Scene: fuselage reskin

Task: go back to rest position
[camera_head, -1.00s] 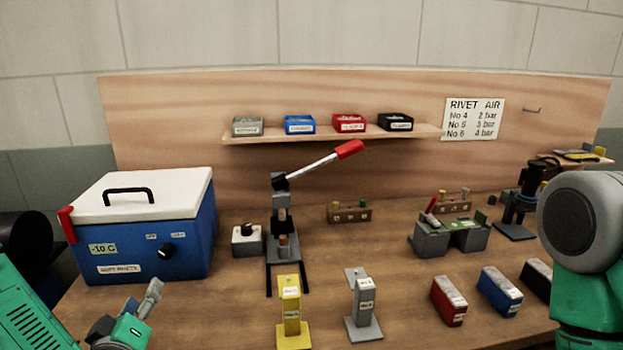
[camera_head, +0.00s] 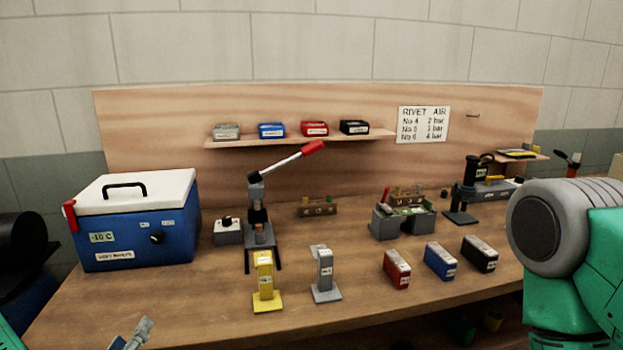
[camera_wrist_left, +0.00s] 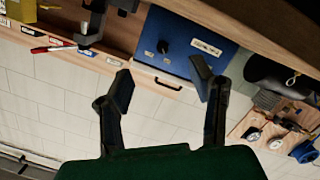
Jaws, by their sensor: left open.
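My left gripper (camera_head: 140,332) shows only in part at the bottom left of the head view, in front of the workbench (camera_head: 190,295). In the left wrist view its two dark fingers (camera_wrist_left: 163,95) are spread wide with nothing between them. Past the fingers, that view shows the blue cooler box (camera_wrist_left: 182,45), tilted in the picture. A large grey and green arm part of mine (camera_head: 560,240) fills the right side of the head view. My right gripper is out of view.
The blue cooler (camera_head: 140,225) with a white lid stands at the bench's left. A lever press (camera_head: 257,215), yellow stand (camera_head: 265,285), grey stand (camera_head: 323,275) and red, blue and black boxes (camera_head: 440,260) stand on the bench. A shelf (camera_head: 300,141) holds several small bins.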

